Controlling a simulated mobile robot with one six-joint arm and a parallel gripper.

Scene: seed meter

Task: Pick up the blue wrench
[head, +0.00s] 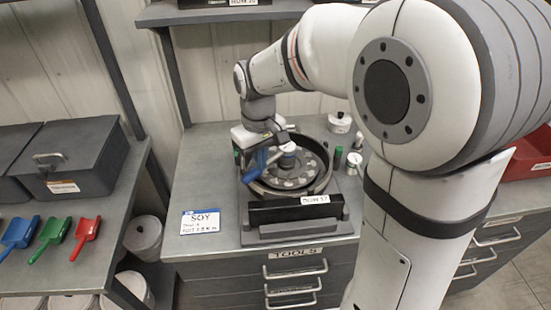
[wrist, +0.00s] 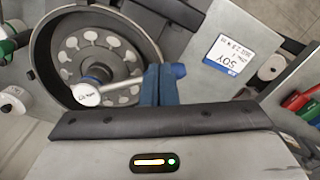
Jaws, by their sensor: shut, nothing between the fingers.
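The blue wrench shows its blue handle (head: 249,175) at the left front rim of the round seed meter (head: 322,183) in the head view. In the wrist view its blue handle end (wrist: 179,70) sticks out right of my fingers, and a grey shaft runs left toward the white-capped hub (wrist: 86,94). My gripper (wrist: 159,82) has blue fingers, shut and empty, in front of the handle and hiding its middle. In the head view my gripper (head: 262,156) is just above the handle. I cannot tell whether they touch.
A black tray (head: 294,213) stands in front of the seed meter. A SOY card (head: 200,221) lies on the bench to the left. Green and white containers (head: 354,162) stand at the right. Coloured scoops (head: 52,235) and a grey case (head: 68,160) are on the left bench.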

